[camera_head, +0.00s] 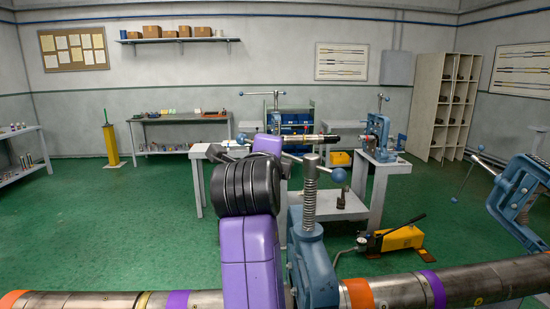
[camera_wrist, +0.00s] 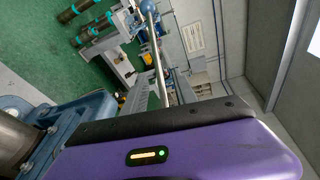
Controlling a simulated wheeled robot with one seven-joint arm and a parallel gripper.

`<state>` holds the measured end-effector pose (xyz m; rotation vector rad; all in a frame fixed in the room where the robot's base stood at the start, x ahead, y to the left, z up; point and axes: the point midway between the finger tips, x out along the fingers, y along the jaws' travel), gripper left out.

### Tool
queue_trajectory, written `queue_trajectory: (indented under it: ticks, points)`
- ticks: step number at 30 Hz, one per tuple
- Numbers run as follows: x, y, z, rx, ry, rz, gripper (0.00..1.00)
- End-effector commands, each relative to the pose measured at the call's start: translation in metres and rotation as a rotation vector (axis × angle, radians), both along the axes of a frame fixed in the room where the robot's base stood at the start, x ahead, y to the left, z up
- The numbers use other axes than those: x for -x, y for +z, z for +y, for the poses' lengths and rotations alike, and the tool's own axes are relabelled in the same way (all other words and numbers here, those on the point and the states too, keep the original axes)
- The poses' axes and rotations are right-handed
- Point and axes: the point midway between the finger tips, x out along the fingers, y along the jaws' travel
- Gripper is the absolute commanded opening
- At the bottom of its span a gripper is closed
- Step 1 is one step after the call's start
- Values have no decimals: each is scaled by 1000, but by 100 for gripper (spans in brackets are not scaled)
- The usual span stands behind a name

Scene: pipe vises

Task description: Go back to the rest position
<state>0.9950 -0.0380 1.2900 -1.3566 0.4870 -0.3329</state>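A purple housing of mine (camera_wrist: 190,150) with a black edge and a small lit indicator fills the bottom of the wrist view. No fingertips show there, so I cannot tell whether my gripper is open or shut, or whether it holds anything. In the head view my purple arm with a black ribbed joint stands in the middle, in front of the near pipe. The arm hides part of this pipe (camera_head: 404,290) and part of the blue vise (camera_head: 315,262) beside it. My gripper's fingers cannot be made out in the head view.
The near pipe, with orange and purple bands, crosses the bottom. Another blue vise (camera_head: 519,196) stands at right. Behind are a grey stand (camera_head: 384,167), a far vise (camera_head: 378,134) and a yellow pump (camera_head: 398,238) on the floor. Green floor (camera_head: 110,220) is clear at left.

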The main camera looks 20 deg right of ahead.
Motion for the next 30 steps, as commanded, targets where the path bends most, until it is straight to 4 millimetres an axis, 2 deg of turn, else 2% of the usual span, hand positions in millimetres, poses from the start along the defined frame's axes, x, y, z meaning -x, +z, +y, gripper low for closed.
queue_trajectory:
  ticks: [6, 22, 26, 30]
  points:
    - [12, 1, 7, -1, 0, 0, 34]
    - [12, 3, 7, 32, 6, 15, 34]
    - [8, 17, 10, 159, 39, 21, 34]
    - [9, 51, 21, 347, 90, -25, 34]
